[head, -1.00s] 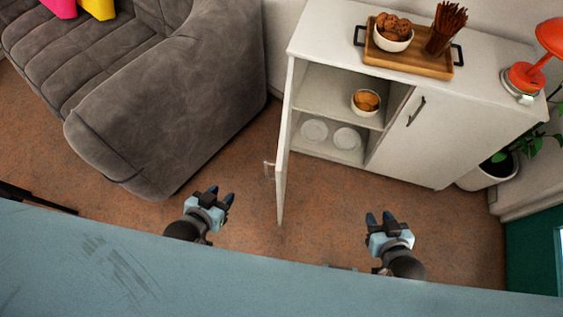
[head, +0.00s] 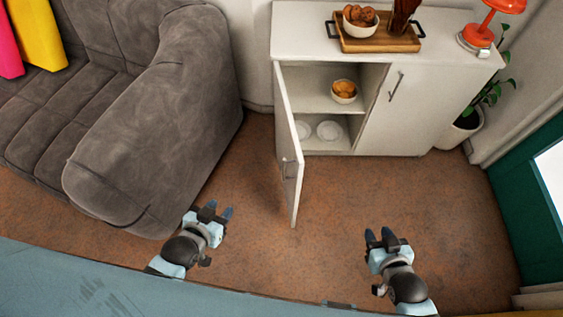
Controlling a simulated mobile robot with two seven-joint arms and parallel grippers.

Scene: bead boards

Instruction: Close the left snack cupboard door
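The white snack cupboard (head: 345,40) stands at the back. Its left door (head: 288,150) is swung wide open toward me, with a handle (head: 287,168) on its outer, left-facing side. Inside are a bowl of snacks (head: 344,91) on the upper shelf and white plates (head: 328,130) below. My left gripper (head: 214,212) is open and empty, left of the door and apart from it. My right gripper (head: 379,236) is open and empty, on the right of the door, in front of the cupboard's shut right door (head: 408,110).
A grey sofa (head: 160,120) stands on the left, near my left gripper. On the cupboard top are a wooden tray (head: 380,44) with snacks and a red lamp (head: 480,36). A potted plant (head: 460,132) stands at right. The brown floor (head: 440,200) before the cupboard is clear.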

